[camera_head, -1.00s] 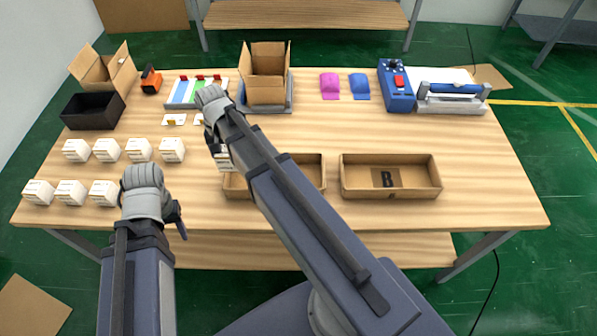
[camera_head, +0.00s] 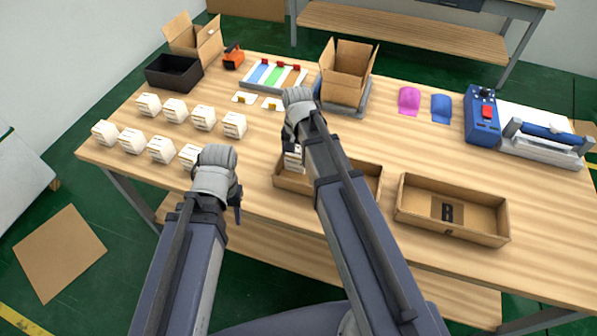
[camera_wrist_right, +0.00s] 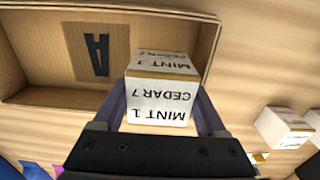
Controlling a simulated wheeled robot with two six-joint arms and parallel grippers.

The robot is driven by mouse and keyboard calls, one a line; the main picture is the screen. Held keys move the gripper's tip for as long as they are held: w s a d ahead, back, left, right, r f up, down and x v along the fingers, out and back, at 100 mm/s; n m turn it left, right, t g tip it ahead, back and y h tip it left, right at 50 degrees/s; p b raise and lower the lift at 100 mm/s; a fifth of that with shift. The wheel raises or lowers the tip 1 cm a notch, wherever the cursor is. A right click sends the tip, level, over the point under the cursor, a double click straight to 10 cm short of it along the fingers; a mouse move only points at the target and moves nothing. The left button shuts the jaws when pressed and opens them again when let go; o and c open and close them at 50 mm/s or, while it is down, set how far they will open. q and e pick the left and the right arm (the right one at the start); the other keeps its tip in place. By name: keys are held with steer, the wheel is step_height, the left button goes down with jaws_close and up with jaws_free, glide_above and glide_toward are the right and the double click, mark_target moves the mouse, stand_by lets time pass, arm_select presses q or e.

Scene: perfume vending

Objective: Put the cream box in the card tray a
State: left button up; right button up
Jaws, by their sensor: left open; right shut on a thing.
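My right gripper (camera_head: 291,142) is shut on a cream box (camera_head: 293,160). The box carries printed text, reading "MINT 1 CEDAR 7" upside down in the right wrist view (camera_wrist_right: 158,102). Card tray A (camera_head: 290,184) is an open brown cardboard tray; my right arm partly covers it in the head view. In the right wrist view the tray (camera_wrist_right: 40,60) shows its letter A and looks empty where visible. The held box appears over the tray's edge there; its exact height is unclear. My left gripper (camera_head: 228,192) is open near the table's front edge, left of the tray.
Several similar cream boxes (camera_head: 203,118) stand in two rows on the left. A second card tray marked B (camera_head: 452,208) lies right of tray A. Behind are a black bin (camera_head: 173,73), an open carton (camera_head: 347,75) and a blue device (camera_head: 482,115).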

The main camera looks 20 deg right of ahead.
mark_target(297, 167)
step_height(297, 167, down, 4)
steer(key=b, duration=0.3)
steer(key=shift+r+b, duration=0.2)
steer(key=shift+b, duration=0.1)
steer(key=shift+f, duration=0.1)
steer(key=shift+f, duration=0.15)
steer(key=o, duration=1.2)
steer(key=shift+r, duration=0.25)
